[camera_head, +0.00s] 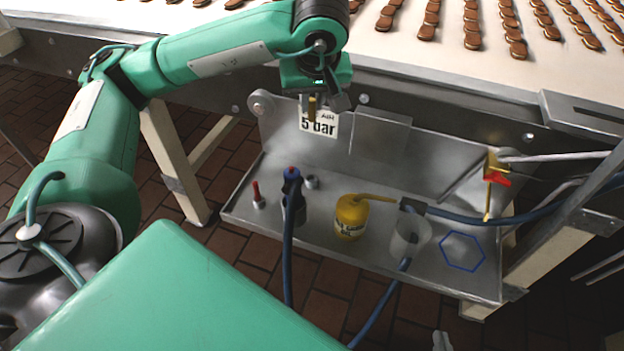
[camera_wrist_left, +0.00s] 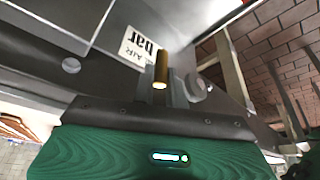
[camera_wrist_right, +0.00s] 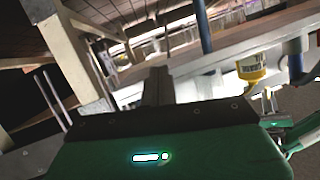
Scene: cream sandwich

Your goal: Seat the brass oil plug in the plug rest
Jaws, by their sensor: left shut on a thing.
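The brass oil plug (camera_head: 312,109) is a small upright brass cylinder in the jaws of my left gripper (camera_head: 318,100), in front of the back panel's "5 bar" label. In the left wrist view the plug (camera_wrist_left: 161,69) shows between the fingers of my left gripper (camera_wrist_left: 170,92). Below, on the metal tray, stands a small grey ring-shaped holder (camera_head: 312,182), which may be the plug rest; I cannot be sure. The plug is well above it and apart from it.
The tray (camera_head: 335,240) holds a red-topped piece in a small holder (camera_head: 257,196), a dark blue-hosed tool (camera_head: 292,190), a yellow oil can (camera_head: 350,218) and a translucent cup (camera_head: 408,240). A blue hexagon outline (camera_head: 462,252) marks the right. Cookies lie on the belt (camera_head: 400,60) above.

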